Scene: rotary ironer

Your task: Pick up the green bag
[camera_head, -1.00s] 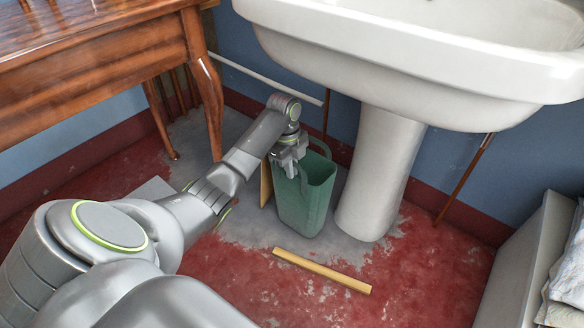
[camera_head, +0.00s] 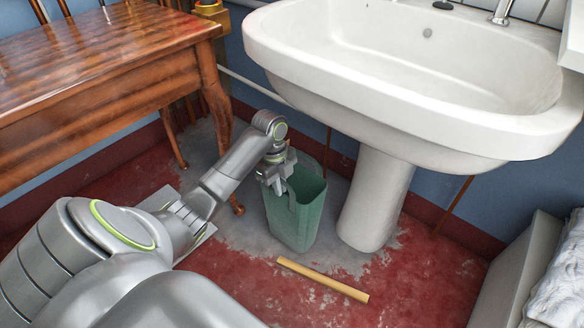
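The green bag (camera_head: 297,218) is an open-topped, upright container at the middle of the camera_head view, left of the sink's pedestal. My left gripper (camera_head: 279,185) is at its left upper rim, with the fingers pointing down over the edge. The fingers look shut on that rim, though their tips are partly hidden. The bag's base appears at or just above the grey floor; any gap is too small to tell. My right gripper is out of view.
A white sink (camera_head: 400,85) overhangs at the right, its pedestal (camera_head: 374,200) close beside the bag. A wooden table (camera_head: 105,75) stands at the left. A yellow wooden strip (camera_head: 322,280) lies on the floor in front. A grey box-like unit (camera_head: 515,270) is at the lower right.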

